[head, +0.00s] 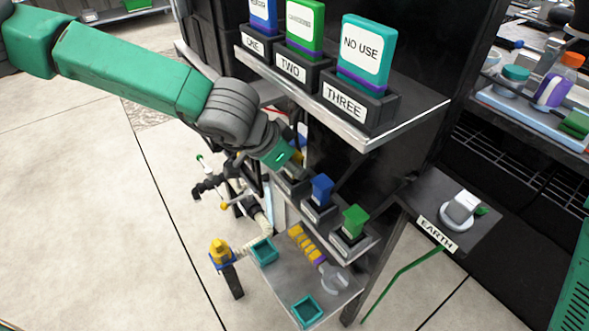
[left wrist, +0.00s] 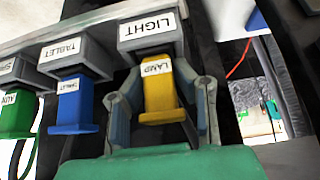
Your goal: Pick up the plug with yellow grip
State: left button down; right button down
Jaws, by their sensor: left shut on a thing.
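The plug with yellow grip (left wrist: 160,100), labelled LAMP, sits at the socket marked LIGHT (left wrist: 152,30) in the left wrist view. My left gripper (left wrist: 162,105) has one finger on each side of the plug and is shut on it. In the head view my left gripper (head: 290,163) reaches down to the left end of the socket row. Only a bit of the yellow grip (head: 297,157) shows there; the rest is hidden by the gripper. My right gripper is not in view.
A blue plug (head: 321,190) and a green plug (head: 354,220) stand in the neighbouring sockets. Above is a shelf (head: 420,105) with holders marked ONE, TWO and THREE. A lower tray (head: 280,285) holds a yellow-handled tool (head: 306,243). An EARTH panel (head: 470,240) is at right.

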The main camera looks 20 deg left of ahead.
pick_arm(q)
jog(key=shift+r+p, duration=0.5)
jog(key=shift+r, duration=0.15)
jog(key=r, duration=0.1)
jog(key=p, duration=0.1)
jog(key=r+p, duration=0.1)
jog(key=shift+s+a+r, duration=0.25)
jog(key=shift+r, duration=0.05)
jog(key=s+a+p, duration=0.6)
jog(key=s+a, duration=0.4)
jog(key=s, duration=0.3)
jog(key=shift+s+a+f+p, duration=0.2)
jog(key=shift+s+a+p, duration=0.1)
jog(key=shift+s, duration=0.1)
